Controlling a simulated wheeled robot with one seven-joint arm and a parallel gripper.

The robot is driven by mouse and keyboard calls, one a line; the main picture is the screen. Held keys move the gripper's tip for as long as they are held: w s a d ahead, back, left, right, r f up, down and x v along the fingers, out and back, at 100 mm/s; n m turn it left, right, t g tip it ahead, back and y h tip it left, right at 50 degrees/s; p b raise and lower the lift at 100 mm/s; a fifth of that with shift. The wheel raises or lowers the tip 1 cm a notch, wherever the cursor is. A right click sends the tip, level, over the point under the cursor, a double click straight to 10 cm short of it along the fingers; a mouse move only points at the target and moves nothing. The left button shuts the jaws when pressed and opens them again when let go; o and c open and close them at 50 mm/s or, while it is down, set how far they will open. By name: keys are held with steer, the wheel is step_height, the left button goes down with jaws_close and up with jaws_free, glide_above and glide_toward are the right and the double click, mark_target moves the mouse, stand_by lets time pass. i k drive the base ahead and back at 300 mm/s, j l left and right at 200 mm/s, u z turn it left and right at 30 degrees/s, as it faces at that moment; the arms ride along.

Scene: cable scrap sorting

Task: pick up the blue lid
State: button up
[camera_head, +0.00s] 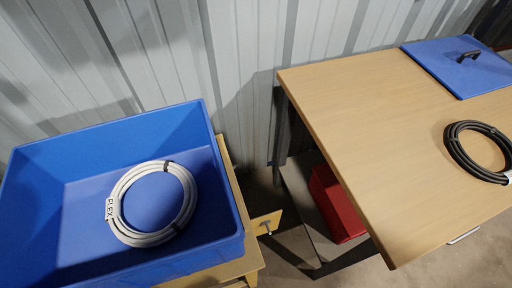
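The blue lid (454,68) lies flat on the wooden table at the far right, near its back edge. It is a flat panel with a dark handle (468,56) on top. The lid's right side is close to the picture edge. My gripper is not in view.
A blue bin (78,169) with a white cable coil (152,203) labelled FLEX stands on a wooden stand at left. A black cable coil (480,152) lies on the table (370,130) in front of the lid. A red box (335,205) sits below. A gap separates stand and table. Corrugated wall (255,50) stands behind.

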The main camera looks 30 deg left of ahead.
mark_target(469, 68)
steer(key=k+l+u, duration=0.15)
steer(key=u, duration=1.4)
steer(key=z, duration=1.7)
steer(key=i+l+u, duration=0.15)
steer(key=i+l, duration=0.2)
steer(key=l, duration=0.35)
steer(key=i+l+u, duration=0.15)
steer(key=i+l, duration=0.15)
steer(key=l, duration=0.45)
steer(key=i+l+u, duration=0.15)
steer(key=i+l, duration=0.15)
steer(key=l, duration=0.45)
steer(key=i+l+u, duration=0.15)
steer(key=l, duration=0.65)
steer(key=i+l+u, duration=0.15)
steer(key=l, duration=0.65)
steer(key=i+l+u, duration=0.15)
steer(key=l, duration=0.7)
steer(key=i+l+u, duration=0.15)
steer(key=l, duration=0.75)
steer(key=i+l+u, duration=0.15)
steer(key=l, duration=0.7)
steer(key=k, duration=0.05)
